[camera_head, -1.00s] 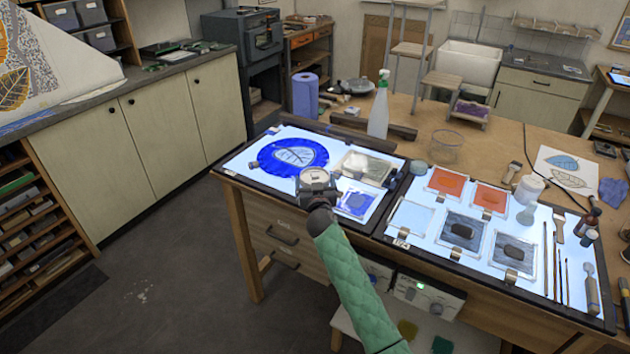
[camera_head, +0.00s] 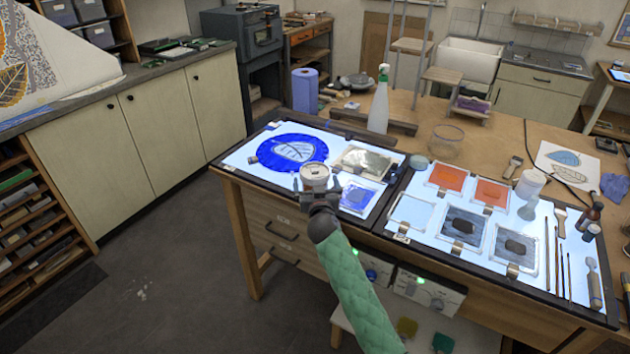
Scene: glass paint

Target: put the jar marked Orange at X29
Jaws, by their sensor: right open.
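A small pale jar with a grey rim (camera_head: 314,177) is at the front edge of the left light panel (camera_head: 240,160). No marking on it is readable, so I cannot tell whether it is the Orange jar. My right gripper (camera_head: 317,193), on the green-sleeved arm, is open just in front of this jar. The fingers partly overlap its lower part, and I cannot tell whether they touch it. No X29 mark is readable. My left gripper is not in view.
A blue oval glass piece (camera_head: 270,150) lies on the left panel. A spray bottle (camera_head: 379,105) and a glass bowl (camera_head: 446,140) stand behind.

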